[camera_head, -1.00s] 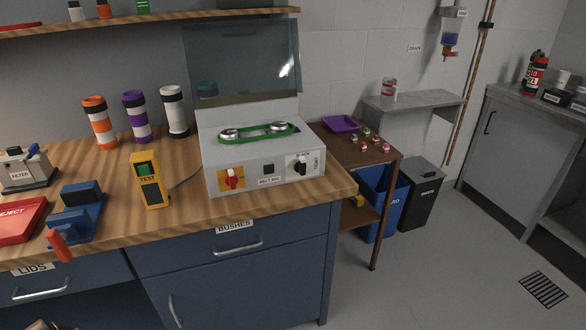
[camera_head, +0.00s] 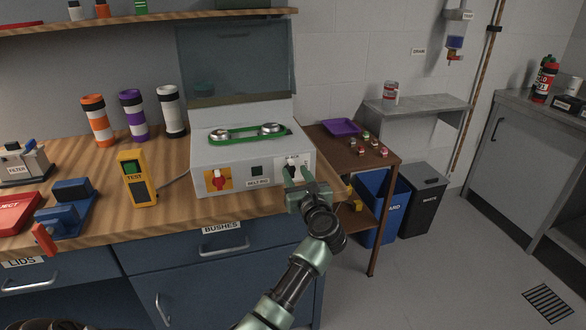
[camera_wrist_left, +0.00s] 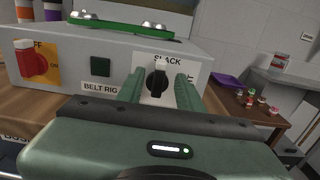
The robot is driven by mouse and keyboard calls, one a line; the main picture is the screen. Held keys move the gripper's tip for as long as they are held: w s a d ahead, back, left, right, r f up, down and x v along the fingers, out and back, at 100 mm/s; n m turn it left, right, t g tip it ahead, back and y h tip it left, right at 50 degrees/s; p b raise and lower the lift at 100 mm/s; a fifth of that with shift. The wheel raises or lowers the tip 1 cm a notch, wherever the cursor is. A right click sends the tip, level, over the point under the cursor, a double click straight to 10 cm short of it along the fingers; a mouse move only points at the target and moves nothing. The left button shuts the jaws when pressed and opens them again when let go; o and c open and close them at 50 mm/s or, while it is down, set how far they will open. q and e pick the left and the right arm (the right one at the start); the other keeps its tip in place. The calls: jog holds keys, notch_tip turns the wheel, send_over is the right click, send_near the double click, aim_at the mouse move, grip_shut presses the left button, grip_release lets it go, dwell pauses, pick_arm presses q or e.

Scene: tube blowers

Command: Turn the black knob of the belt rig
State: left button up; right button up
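The belt rig (camera_head: 225,165) is a grey box on the wooden bench with a green belt (camera_head: 245,133) around two pulleys on top. Its black knob (camera_wrist_left: 157,80) is at the right end of the front panel, under the word SLACK, with its grip roughly upright. My left gripper (camera_head: 297,172) is in front of the knob. In the left wrist view my left gripper's fingers (camera_wrist_left: 159,88) stand apart, one on each side of the knob, with gaps showing. Whether the fingertips reach past the knob's face is hard to tell. My right gripper is not in view.
A red knob (camera_head: 219,180) on a yellow plate and a dark square button (camera_head: 257,171) share the front panel. A clear raised cover (camera_head: 237,60) stands behind the belt. A yellow tester (camera_head: 137,178) is to the left. A brown side table (camera_head: 335,146) is to the right.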

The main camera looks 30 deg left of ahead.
aim_at(291, 168)
pick_arm(q)
jog(key=shift+x, duration=1.5)
grip_shut()
